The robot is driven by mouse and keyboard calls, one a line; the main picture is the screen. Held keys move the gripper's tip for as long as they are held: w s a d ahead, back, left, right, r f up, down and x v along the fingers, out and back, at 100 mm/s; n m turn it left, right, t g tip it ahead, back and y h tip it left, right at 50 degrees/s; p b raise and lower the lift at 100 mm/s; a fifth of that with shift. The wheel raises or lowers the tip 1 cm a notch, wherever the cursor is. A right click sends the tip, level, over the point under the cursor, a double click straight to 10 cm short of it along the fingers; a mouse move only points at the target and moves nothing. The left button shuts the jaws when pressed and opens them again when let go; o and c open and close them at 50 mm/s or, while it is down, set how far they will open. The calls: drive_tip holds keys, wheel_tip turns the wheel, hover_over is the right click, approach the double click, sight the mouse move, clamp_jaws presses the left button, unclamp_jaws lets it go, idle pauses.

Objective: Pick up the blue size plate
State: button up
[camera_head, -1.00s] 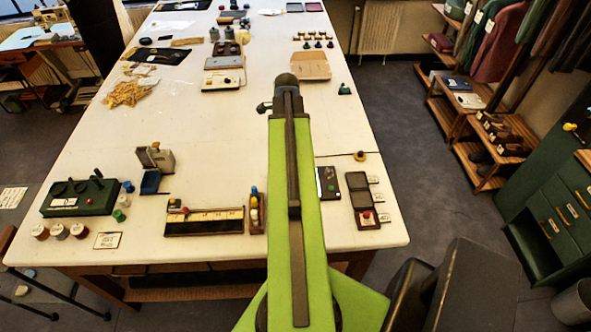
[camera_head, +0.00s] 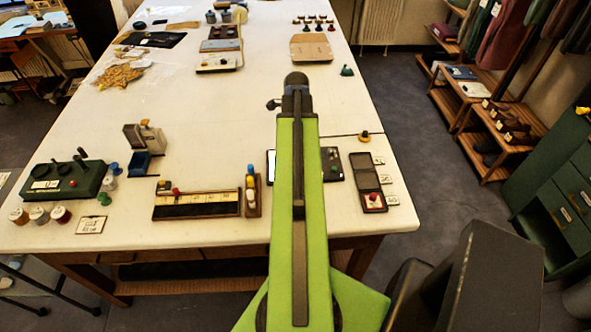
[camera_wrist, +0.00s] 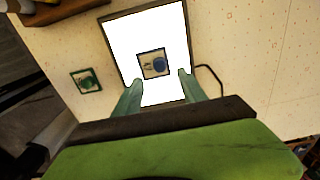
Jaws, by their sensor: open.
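The blue size plate (camera_wrist: 153,64), a small framed plate with a round blue spot, lies on a bright white panel (camera_wrist: 125,38) with a dark frame. In the wrist view my gripper (camera_wrist: 160,88) is open. Its two green fingers come in from below, one on each side of the plate's lower edge, with nothing between the tips. Whether the tips touch the panel I cannot tell. In the head view my arm hides the gripper and the plate; only a bright edge of the panel (camera_head: 271,163) shows beside the arm.
A small plate with a green spot (camera_wrist: 86,80) lies left of the panel. A thin dark loop (camera_wrist: 213,76) is at its right. A wooden rack of small bottles (camera_head: 252,205) stands left of my arm. A dark case (camera_head: 366,172) lies right of it. The table's middle is clear.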

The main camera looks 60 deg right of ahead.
drive_tip(key=f+b, duration=0.1)
drive_tip(key=f, duration=0.1)
drive_tip(key=f+b, duration=0.1)
drive_tip(key=b, duration=0.1)
drive_tip(key=f+b, duration=0.2)
drive_tip(key=shift+w+a+f, duration=0.1)
drive_tip(key=shift+w+f, duration=0.2)
drive_tip(key=shift+f, duration=0.05)
drive_tip(key=shift+r, duration=0.2)
clamp_jaws()
